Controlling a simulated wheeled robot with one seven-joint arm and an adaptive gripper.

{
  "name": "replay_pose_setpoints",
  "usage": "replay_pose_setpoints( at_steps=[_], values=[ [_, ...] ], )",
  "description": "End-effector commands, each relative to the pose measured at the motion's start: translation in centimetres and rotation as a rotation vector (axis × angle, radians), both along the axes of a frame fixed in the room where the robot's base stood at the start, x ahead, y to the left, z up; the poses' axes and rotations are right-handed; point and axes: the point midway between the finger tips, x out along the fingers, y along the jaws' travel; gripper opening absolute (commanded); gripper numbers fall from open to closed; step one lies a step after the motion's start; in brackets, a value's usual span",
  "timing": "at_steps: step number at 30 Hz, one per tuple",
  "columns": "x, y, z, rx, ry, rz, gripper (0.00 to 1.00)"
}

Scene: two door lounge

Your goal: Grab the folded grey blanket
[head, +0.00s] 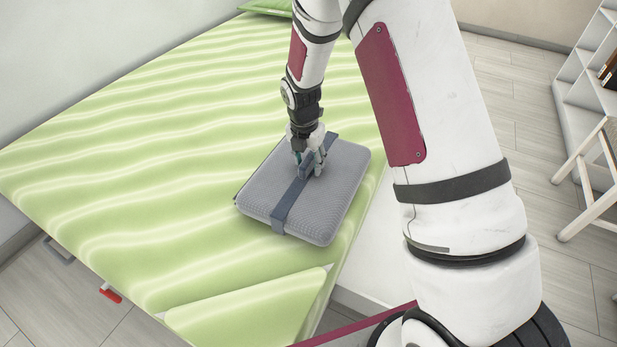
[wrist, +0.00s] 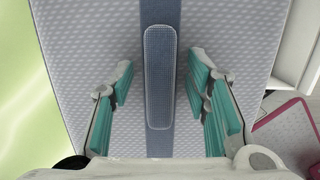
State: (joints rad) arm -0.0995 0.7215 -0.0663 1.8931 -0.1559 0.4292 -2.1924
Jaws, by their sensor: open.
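The folded grey blanket (head: 338,205) lies flat on the green-covered bed, with a dark blue strap around its middle. It fills most of the wrist view (wrist: 90,50). A raised blue-grey handle (wrist: 160,75) stands on the strap (wrist: 160,12). My gripper (head: 309,170) is over the middle of the blanket, pointing down. In the wrist view my gripper (wrist: 165,105) is open, with one teal-padded finger on each side of the handle and a gap on both sides. In the head view the fingers partly hide the handle. I cannot tell whether the fingertips touch the blanket.
The bed (head: 120,160) has a wavy green cover and free room left of the blanket. A green pillow (head: 268,7) lies at its far end. A wooden stool (head: 590,180) and a white shelf (head: 590,90) stand at the right.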

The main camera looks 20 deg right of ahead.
Motion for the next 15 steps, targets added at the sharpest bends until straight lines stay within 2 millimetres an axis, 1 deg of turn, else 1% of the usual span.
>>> replay_pose_setpoints(
  at_steps=[3,4,5,6,8,9,15],
  values=[
    [0.0,0.0,0.0,0.0,0.0,0.0,0.43],
    [0.0,0.0,0.01,0.0,0.0,0.0,0.39],
    [0.01,-0.01,0.01,0.0,0.0,0.0,0.32],
    [0.01,-0.01,0.01,0.0,0.0,0.0,0.23],
    [0.01,-0.01,0.01,0.0,0.0,0.0,0.09],
    [0.01,-0.01,0.01,0.0,0.0,0.0,0.0],
    [0.1,0.0,0.11,0.0,-0.003,0.0,0.0]
  ],
)
